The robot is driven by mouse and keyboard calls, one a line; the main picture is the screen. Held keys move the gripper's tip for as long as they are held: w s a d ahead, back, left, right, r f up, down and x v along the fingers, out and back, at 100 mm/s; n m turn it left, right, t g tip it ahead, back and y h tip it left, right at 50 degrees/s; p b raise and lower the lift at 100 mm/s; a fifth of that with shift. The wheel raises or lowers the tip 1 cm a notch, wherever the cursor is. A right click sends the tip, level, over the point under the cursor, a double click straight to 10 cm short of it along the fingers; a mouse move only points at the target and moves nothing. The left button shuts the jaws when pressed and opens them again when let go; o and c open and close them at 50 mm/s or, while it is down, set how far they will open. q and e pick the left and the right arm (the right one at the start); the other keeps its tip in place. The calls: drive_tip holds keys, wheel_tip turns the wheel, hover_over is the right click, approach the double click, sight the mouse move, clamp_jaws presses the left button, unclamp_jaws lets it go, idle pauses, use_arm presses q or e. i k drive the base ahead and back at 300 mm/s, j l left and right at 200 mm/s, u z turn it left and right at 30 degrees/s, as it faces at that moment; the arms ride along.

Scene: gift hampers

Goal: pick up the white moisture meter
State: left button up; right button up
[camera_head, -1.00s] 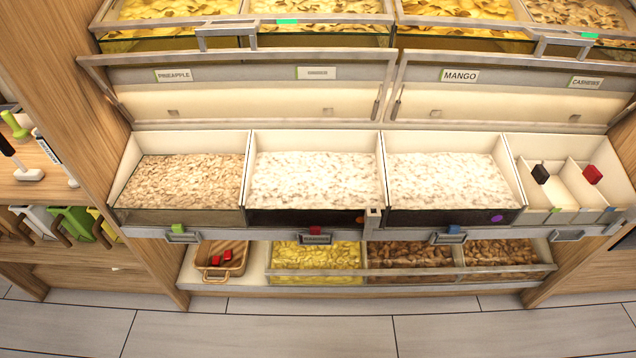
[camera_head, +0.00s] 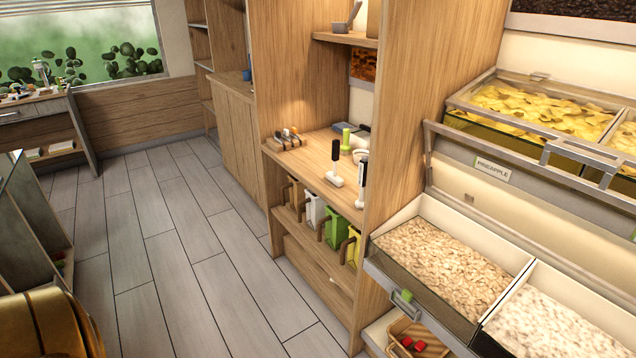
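On the wooden counter of the alcove (camera_head: 312,158), a white-based item with an upright black upper part (camera_head: 335,163) stands near the front edge. A second black-and-white upright item (camera_head: 361,184) is to its right, partly hidden by the wooden side panel. One of these may be the white moisture meter; I cannot tell which at this size. Neither of my grippers is in view.
A green-topped item (camera_head: 346,138) and small orange-and-dark items (camera_head: 288,139) share the counter. Coloured bins (camera_head: 331,222) sit below. Food bins (camera_head: 440,265) fill the right. The tiled floor (camera_head: 185,255) ahead is clear. A gold rounded object fills the lower left corner.

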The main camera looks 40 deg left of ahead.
sight(363, 170)
drive_tip(key=u, duration=0.95)
drive_tip(key=i+j+z, duration=0.3)
drive_tip(key=i+j, duration=0.25)
drive_tip(key=i+j+z, duration=0.25)
drive_tip(key=i+j, duration=0.2)
drive_tip(key=j, duration=0.25)
